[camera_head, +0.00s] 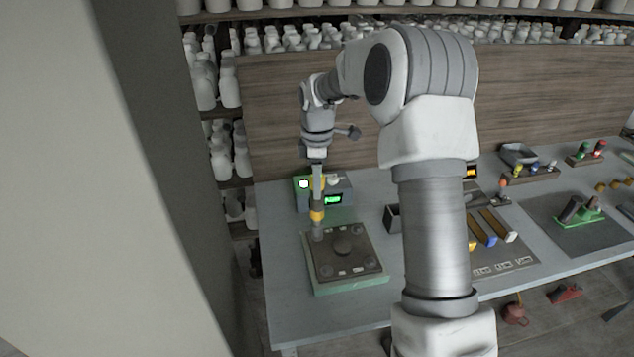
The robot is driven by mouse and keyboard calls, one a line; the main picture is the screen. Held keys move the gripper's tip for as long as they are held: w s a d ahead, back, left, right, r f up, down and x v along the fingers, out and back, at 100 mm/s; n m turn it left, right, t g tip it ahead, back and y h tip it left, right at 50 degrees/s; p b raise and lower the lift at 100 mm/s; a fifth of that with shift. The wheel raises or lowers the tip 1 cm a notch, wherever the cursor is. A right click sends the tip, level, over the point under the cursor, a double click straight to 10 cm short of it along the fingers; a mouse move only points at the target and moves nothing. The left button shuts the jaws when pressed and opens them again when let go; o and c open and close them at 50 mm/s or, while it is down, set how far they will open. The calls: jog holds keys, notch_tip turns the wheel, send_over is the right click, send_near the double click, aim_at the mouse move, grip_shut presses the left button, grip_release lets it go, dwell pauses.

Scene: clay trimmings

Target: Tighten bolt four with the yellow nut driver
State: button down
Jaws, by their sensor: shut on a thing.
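My gripper (316,172) is shut on the yellow nut driver (317,215) and holds it upright, pointing down. The driver's grey lower end is at the back left corner of the dark square plate (330,268), which lies on a pale green base (352,286). Whether it touches a bolt there is too small to tell. Other round bolt heads show near the plate's corners, with a larger round boss (343,245) in the middle. The bolt numbers on the small white labels are not readable.
A grey box with a lit green display (333,199) stands just behind the plate. A dark open bin (392,218) is to its right. Farther right are a tool mat (505,262) with coloured handles and a green fixture (582,219). Bare table lies in front of the plate.

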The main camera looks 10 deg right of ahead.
jog(key=shift+f, duration=0.9)
dwell(1.3)
jog(key=shift+s+f, duration=0.2)
jog(key=shift+f, duration=0.1)
dwell(2.3)
jog(key=shift+r, duration=0.1)
jog(key=shift+w+r+p, duration=0.2)
jog(key=shift+r+p, duration=2.1)
jog(key=shift+r, duration=0.9)
